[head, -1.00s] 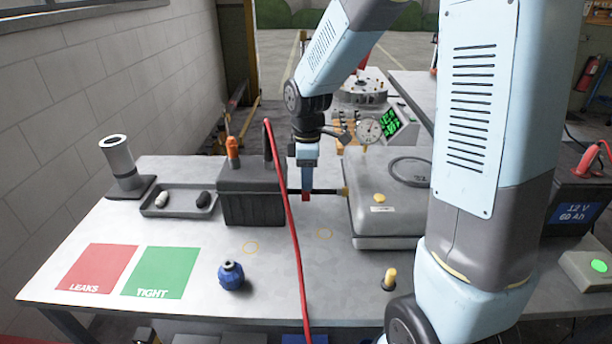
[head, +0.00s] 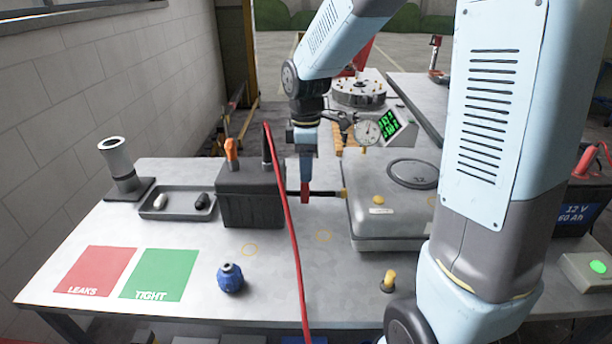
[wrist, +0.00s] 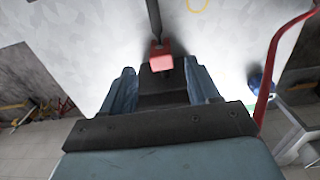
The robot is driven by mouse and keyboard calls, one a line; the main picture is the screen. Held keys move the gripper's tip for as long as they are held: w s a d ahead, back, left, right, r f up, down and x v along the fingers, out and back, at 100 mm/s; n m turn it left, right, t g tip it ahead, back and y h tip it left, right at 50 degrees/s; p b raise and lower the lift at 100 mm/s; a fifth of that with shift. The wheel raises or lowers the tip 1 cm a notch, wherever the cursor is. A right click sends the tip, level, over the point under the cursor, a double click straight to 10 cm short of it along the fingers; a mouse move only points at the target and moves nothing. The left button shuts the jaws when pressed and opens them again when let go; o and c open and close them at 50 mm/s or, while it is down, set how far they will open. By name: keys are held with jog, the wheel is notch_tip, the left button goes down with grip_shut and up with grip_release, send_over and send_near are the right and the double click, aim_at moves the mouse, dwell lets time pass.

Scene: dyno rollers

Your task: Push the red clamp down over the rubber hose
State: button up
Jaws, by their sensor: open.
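The small red clamp (head: 305,193) is at the black rubber hose (head: 327,194), which runs between the black box and the grey box. I cannot tell how far down over the hose it sits. My gripper (head: 305,178) points down right above the clamp. In the wrist view my gripper (wrist: 163,80) has its two fingers spread, with the red clamp (wrist: 160,60) just beyond and between the tips. The hose (wrist: 154,22) leads away from the clamp there; its other side is hidden by my gripper.
The black box (head: 250,197) stands left of the clamp and the grey box (head: 380,215) right of it. A red cable (head: 292,240) hangs across the front, close to my gripper. A dial gauge (head: 367,132) stands behind. The front table is mostly clear around a blue knob (head: 230,278).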

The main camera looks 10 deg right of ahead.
notch_tip(320, 180, up, 10)
jog(key=shift+f, duration=0.25)
dwell(0.4)
